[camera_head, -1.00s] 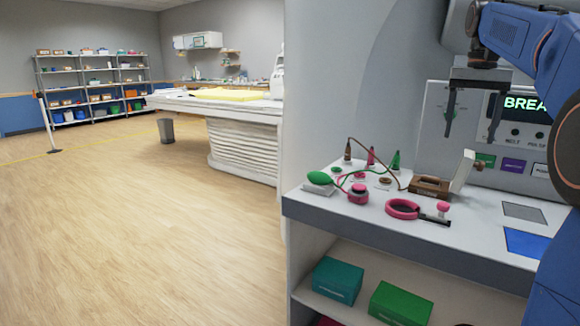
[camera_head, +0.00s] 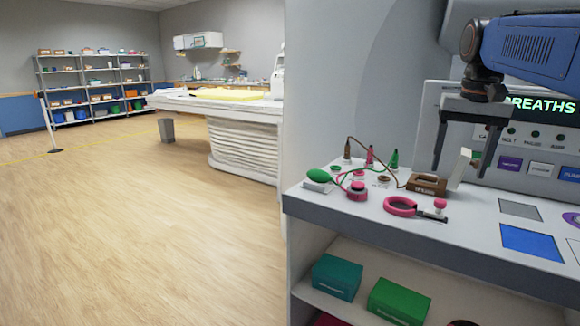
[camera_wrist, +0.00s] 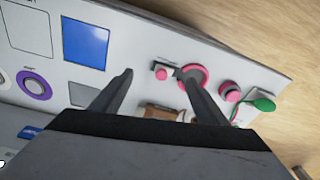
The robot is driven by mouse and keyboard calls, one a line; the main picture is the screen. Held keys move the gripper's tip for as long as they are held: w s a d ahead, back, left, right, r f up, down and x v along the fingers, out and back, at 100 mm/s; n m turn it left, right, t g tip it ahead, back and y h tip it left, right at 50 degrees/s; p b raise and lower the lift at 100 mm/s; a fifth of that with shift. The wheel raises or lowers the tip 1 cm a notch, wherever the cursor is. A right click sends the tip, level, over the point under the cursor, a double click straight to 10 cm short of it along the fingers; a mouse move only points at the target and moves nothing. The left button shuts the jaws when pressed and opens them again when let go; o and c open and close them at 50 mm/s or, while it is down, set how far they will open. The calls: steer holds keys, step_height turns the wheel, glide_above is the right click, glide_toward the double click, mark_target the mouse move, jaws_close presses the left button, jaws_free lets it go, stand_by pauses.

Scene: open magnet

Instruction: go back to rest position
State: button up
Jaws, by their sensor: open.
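My gripper (camera_head: 464,150) is open and empty in the head view, with its two dark fingers pointing down above the back of the white counter (camera_head: 465,245). It is in front of the console panel. In the wrist view my gripper's fingers (camera_wrist: 160,85) are spread apart with the counter below and nothing between them but the view of it. A pink ring with a dark handle (camera_head: 402,206) lies in front of the block.
A green bulb (camera_head: 318,176), a pink knob (camera_head: 357,191) and several coloured cone-tipped plugs with cords stand at the counter's left. Grey and blue squares (camera_head: 530,241) mark its right. The console (camera_head: 540,140) reads BREATHS. Boxes sit on the shelf below. The floor at left is clear.

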steer(key=s+a+f+n+t, duration=0.1)
steer(key=s+a+f, duration=0.3)
steer(key=s+f, duration=0.7)
steer(key=s+a+f+n+t, duration=0.2)
steer(key=s+a+f, duration=0.3)
steer(key=s+f, duration=0.6)
step_height(320, 180, down, 5)
steer(key=shift+s+r+n, duration=0.1)
steer(key=shift+s+n, duration=0.05)
steer(key=shift+n, duration=0.75)
